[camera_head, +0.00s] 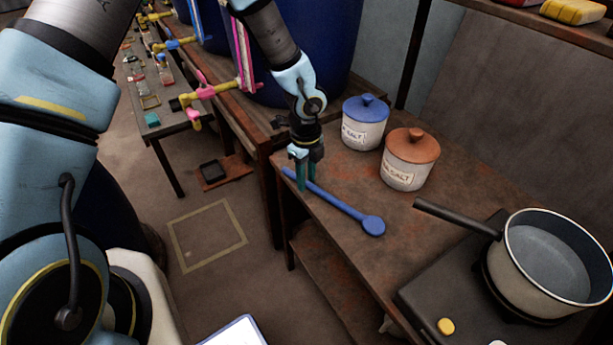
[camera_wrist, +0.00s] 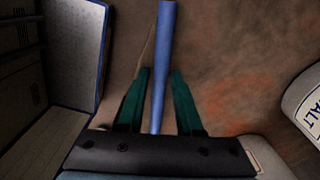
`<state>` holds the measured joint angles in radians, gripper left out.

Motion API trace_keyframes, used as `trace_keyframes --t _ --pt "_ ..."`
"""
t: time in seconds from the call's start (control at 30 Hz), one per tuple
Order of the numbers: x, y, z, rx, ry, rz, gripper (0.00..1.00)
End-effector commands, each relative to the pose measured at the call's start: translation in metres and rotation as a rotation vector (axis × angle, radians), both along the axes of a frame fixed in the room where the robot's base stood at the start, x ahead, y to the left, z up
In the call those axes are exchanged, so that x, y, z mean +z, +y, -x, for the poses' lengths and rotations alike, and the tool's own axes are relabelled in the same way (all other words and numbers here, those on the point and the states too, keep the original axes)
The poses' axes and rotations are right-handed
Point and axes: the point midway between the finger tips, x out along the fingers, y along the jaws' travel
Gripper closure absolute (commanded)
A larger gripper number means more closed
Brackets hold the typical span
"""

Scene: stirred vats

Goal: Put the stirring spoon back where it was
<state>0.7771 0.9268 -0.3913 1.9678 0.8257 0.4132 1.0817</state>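The blue stirring spoon (camera_head: 350,208) lies on the brown table (camera_head: 330,160), its round bowl toward the right and its handle end near the table's left edge. My gripper (camera_head: 304,184) points down over the handle close to that end. In the wrist view, the handle (camera_wrist: 163,45) runs between the two dark green fingers of my gripper (camera_wrist: 160,74), with narrow gaps on both sides. The fingers look open. Whether they reach down to the tabletop is hard to tell.
A blue-lidded jar (camera_head: 364,124) and an orange-lidded salt jar (camera_head: 408,162) stand behind the spoon. A pot (camera_head: 540,262) with a long handle sits on a dark burner (camera_head: 440,285) at the right. Large blue vats (camera_head: 310,35) with colored pipes stand at the back.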

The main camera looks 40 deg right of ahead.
Motion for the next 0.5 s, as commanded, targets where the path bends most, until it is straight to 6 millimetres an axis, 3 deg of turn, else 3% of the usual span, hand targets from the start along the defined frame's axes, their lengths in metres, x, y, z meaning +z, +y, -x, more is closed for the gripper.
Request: trace_keyframes --t 0.17,0.5 --pt "0.0005 -0.0003 -0.0001 0.000 0.000 0.001 0.44" --pt "0.0058 -0.0006 -0.0005 0.001 -0.001 0.002 0.44"
